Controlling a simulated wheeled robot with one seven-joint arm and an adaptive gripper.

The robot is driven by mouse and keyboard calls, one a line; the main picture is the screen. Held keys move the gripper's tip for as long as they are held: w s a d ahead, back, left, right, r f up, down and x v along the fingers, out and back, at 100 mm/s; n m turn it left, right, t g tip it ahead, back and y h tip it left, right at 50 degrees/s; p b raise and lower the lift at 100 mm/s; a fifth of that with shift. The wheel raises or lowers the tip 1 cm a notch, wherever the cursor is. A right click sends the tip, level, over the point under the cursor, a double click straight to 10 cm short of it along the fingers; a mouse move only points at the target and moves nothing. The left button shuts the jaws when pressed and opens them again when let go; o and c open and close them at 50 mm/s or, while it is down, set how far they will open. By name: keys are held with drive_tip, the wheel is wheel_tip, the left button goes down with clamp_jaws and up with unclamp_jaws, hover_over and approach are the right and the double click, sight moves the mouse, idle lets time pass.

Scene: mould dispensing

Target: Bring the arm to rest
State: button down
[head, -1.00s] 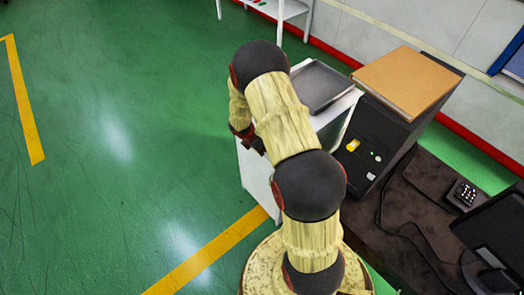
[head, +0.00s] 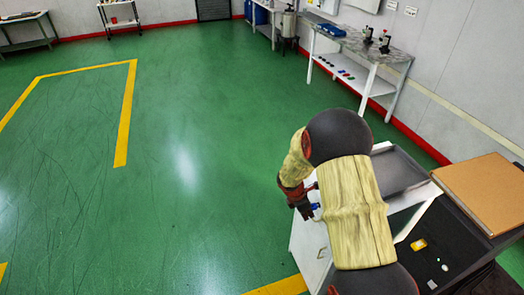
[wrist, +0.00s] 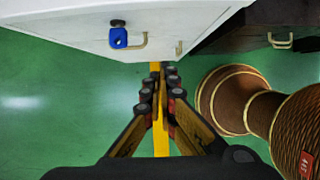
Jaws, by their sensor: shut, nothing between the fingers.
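My arm (head: 352,210), with pale ribbed sleeves and dark round joints, is bent at the right of the head view. My gripper (wrist: 158,77) is shut and empty in the wrist view, its fingers together above the green floor. In the head view the gripper end hangs beside the white cabinet (head: 308,248), partly hidden by the arm. The cabinet front (wrist: 70,18) also shows at the top of the wrist view, with a blue fitting (wrist: 118,38) and a handle ahead of the fingertips.
A grey tray (head: 398,170) lies on the cabinet. The green floor (head: 200,130) at left is wide and clear.

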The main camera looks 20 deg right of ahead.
drive_tip(key=s+a+m+g, duration=0.1)
drive_tip(key=s+m+g, duration=0.1)
drive_tip(key=s+m, duration=0.4)
drive_tip(key=s+a+r+m+t+y+b, duration=0.1)
drive_tip(key=s+a+r+m, duration=0.3)
drive_tip(key=r, duration=0.6)
drive_tip(key=s+a+r+m+t+y+b, duration=0.2)
drive_tip(key=s+a+r+m+t, duration=0.2)
drive_tip(key=s+a+r, duration=0.3)
drive_tip(key=s+a+r+m+t+y+b, duration=0.1)
drive_tip(key=s+a+r+m, duration=0.3)
drive_tip(key=a+r, duration=0.4)
wheel_tip(320, 180, up, 6)
drive_tip(key=shift+s+f+t+b, duration=0.2)
drive_tip(key=shift+s+t+b, duration=0.6)
drive_tip(key=shift+s+b, duration=0.05)
